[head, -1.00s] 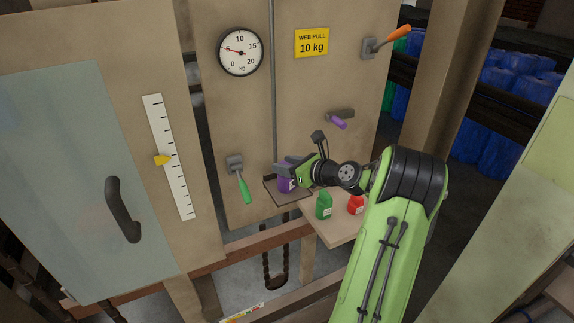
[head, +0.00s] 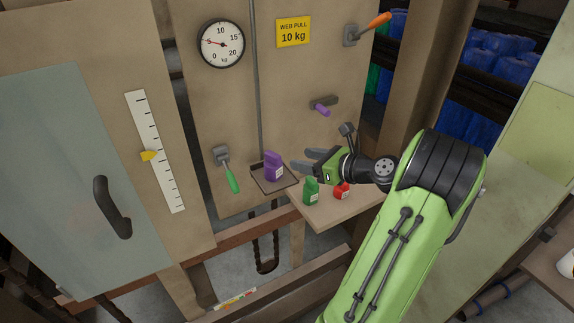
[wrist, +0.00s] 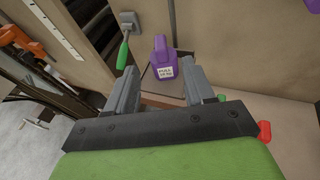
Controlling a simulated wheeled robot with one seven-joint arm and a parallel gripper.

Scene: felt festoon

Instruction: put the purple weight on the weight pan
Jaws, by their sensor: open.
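The purple weight (head: 273,167) stands upright on the weight pan (head: 276,187), a dark-rimmed square tray hanging below a thin vertical rod. My gripper (head: 306,161) is open and empty, to the right of the weight and apart from it in the head view. In the wrist view the purple weight (wrist: 164,62), with a white label, stands beyond the open fingers (wrist: 160,92). The pan is partly hidden there by the fingers.
A green weight (head: 311,191) and a red weight (head: 341,190) stand on the wooden shelf (head: 330,212) right of the pan, close under my gripper. A green-handled lever (head: 228,172) is left of the pan. A dial (head: 221,43) and "WEB PULL 10 kg" sign (head: 293,32) are above.

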